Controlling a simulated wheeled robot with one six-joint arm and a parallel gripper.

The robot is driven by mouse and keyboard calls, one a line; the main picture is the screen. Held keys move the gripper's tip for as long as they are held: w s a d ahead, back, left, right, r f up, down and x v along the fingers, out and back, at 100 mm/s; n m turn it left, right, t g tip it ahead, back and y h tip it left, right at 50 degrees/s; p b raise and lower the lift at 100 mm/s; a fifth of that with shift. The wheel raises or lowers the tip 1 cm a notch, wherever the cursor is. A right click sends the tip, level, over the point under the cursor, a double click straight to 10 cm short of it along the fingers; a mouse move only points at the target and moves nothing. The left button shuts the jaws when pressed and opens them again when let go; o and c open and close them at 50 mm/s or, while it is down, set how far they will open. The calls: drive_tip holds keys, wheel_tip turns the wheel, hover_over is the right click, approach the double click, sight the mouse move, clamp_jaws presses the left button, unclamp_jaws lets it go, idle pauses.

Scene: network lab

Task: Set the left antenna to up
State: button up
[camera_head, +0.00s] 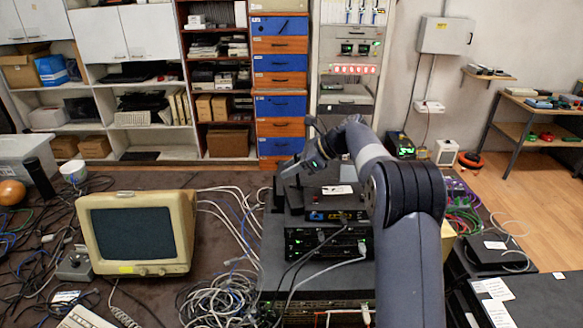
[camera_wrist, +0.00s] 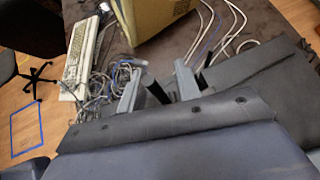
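A dark router (camera_head: 336,215) with lit blue ports sits on top of the stack of network gear in the head view. My gripper (camera_head: 291,178) is over the left part of this router and hides much of its top. In the wrist view my gripper (camera_wrist: 157,69) is open, with its two grey fingers apart. A short black stick, which looks like an antenna (camera_wrist: 153,86), stands tilted between the fingers, and I see no clear contact. A second dark stick (camera_wrist: 201,82) shows just right of the right finger. I cannot clearly make out either antenna's pose in the head view.
An old beige monitor (camera_head: 138,234) stands left of the stack. Loose cables (camera_head: 215,301) lie between them. Stacked switches (camera_head: 327,243) with plugged cables are below the router. A dark box (camera_head: 494,252) with cables lies to the right.

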drive_tip(key=b+v, duration=0.1)
drive_tip(key=v, duration=0.9)
drive_tip(key=shift+d+r, duration=0.25)
drive_tip(key=shift+d, duration=0.1)
drive_tip(key=shift+a, duration=0.1)
drive_tip(key=p+x, duration=0.1)
drive_tip(key=x, duration=1)
drive_tip(key=shift+s, duration=0.15)
